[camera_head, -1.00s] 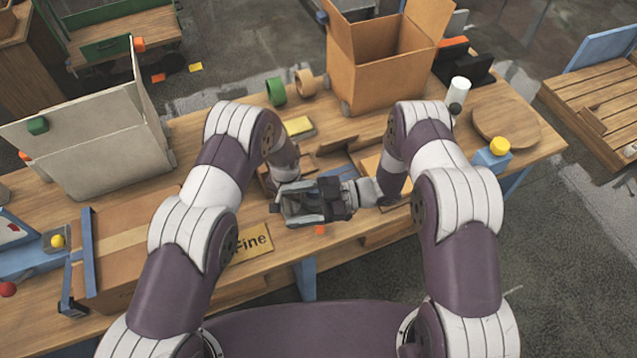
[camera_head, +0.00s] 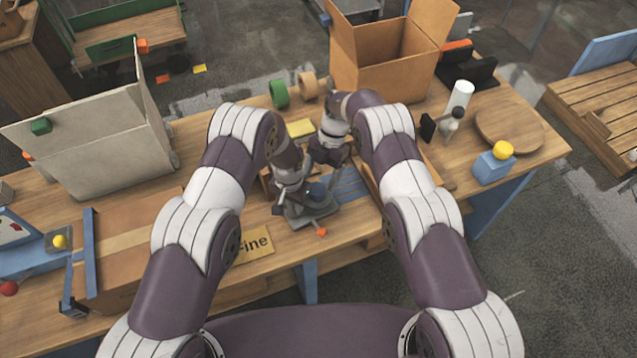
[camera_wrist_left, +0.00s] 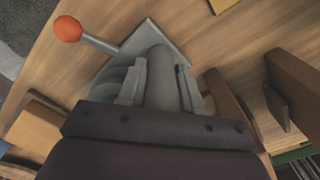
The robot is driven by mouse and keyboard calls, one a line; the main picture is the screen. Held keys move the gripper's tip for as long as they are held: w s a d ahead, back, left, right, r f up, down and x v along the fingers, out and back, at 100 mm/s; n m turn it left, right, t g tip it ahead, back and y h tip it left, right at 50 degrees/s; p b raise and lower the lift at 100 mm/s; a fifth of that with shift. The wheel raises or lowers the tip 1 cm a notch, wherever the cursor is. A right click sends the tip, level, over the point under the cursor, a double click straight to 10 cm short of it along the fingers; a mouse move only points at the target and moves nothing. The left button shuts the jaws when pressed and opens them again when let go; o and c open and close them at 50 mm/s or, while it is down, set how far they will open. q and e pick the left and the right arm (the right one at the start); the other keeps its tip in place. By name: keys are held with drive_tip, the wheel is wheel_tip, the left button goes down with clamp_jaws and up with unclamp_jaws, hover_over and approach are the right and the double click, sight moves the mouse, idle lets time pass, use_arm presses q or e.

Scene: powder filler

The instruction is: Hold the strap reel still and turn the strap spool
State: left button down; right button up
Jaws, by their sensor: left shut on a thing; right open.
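A grey device, apparently the strap reel (camera_head: 312,213), stands on the workbench. It has a flat base plate and an orange-red knob on a lever (camera_head: 322,231). A rounded blue-grey part, perhaps the strap spool (camera_head: 317,192), shows beside its post. My left gripper (camera_head: 290,198) is shut on the reel's grey post. In the left wrist view the grey post (camera_wrist_left: 161,78) is between the fingers, with the orange knob (camera_wrist_left: 67,28) at upper left. My right gripper (camera_head: 328,155) is open, behind and above the reel; its fingertips are partly hidden, and it shows no held thing.
A large open cardboard box (camera_head: 385,70) stands behind. A blue block with yellow knob (camera_head: 494,165) stands right.

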sight(316, 188)
drive_tip(key=x, duration=0.3)
drive_tip(key=shift+a+f, duration=0.1)
drive_tip(key=shift+a, duration=0.05)
drive_tip(key=shift+c, duration=0.3)
drive_tip(key=c, duration=1)
drive_tip(key=m+t, duration=0.1)
drive_tip(key=m, duration=0.2)
drive_tip(key=m+t+y, duration=0.1)
drive_tip(key=m, duration=0.2)
drive_tip(key=shift+s+y, duration=0.2)
drive_tip(key=shift+y, duration=0.1)
drive_tip(key=m+t, duration=0.2)
drive_tip(key=m, duration=0.4)
drive_tip(key=shift+s, duration=0.1)
drive_tip(key=shift+m+t, duration=0.3)
